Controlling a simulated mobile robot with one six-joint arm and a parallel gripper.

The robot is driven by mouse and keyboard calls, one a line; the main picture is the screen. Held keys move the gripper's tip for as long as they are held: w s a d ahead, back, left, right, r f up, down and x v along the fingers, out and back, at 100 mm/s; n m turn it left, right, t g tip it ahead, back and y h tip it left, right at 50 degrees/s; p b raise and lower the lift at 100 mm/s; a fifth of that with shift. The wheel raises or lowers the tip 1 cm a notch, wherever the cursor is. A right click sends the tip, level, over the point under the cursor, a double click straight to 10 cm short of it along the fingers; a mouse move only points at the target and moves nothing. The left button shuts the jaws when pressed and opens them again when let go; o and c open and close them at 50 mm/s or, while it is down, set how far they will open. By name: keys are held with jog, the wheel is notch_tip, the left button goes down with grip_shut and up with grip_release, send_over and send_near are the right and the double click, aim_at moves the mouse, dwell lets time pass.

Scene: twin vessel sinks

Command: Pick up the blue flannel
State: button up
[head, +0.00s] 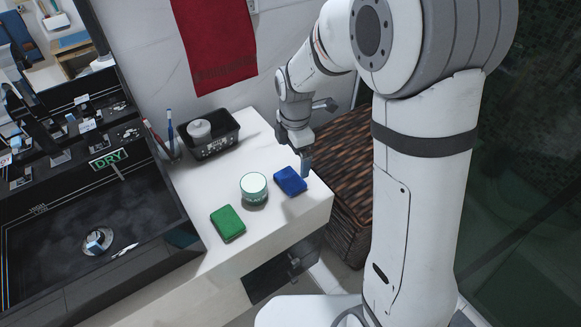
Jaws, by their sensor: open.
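The blue flannel (290,181) lies folded on the white counter (262,224), near its right edge. A round pale-lidded jar (254,186) stands just left of it. My gripper (306,169) is open and points down at the flannel's upper right side. From this angle I cannot tell whether a finger touches the flannel. Part of the gripper is seen edge-on, so the gap between the fingers is hard to see.
A green folded cloth (228,223) lies left of the jar. A black tray (207,135) and a cup with toothbrushes (168,148) stand at the back. A dark sink (95,225) fills the left. A brown woven basket (343,180) stands right of the counter. A red towel (216,45) hangs behind.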

aim_at(290, 178)
jog(key=f, duration=0.1)
jog(key=a+f+n, duration=0.1)
jog(key=w+f+n, duration=0.1)
jog(key=shift+a+f, duration=0.15)
jog(key=shift+a, duration=0.2)
jog(key=f, duration=0.7)
jog(key=shift+s+d, duration=0.2)
jog(key=shift+d, duration=0.1)
jog(key=c, duration=0.9)
notch_tip(290, 178, up, 10)
jog(key=o, duration=0.5)
jog(key=shift+r, duration=0.1)
jog(key=shift+c, duration=0.2)
jog(key=c, duration=0.4)
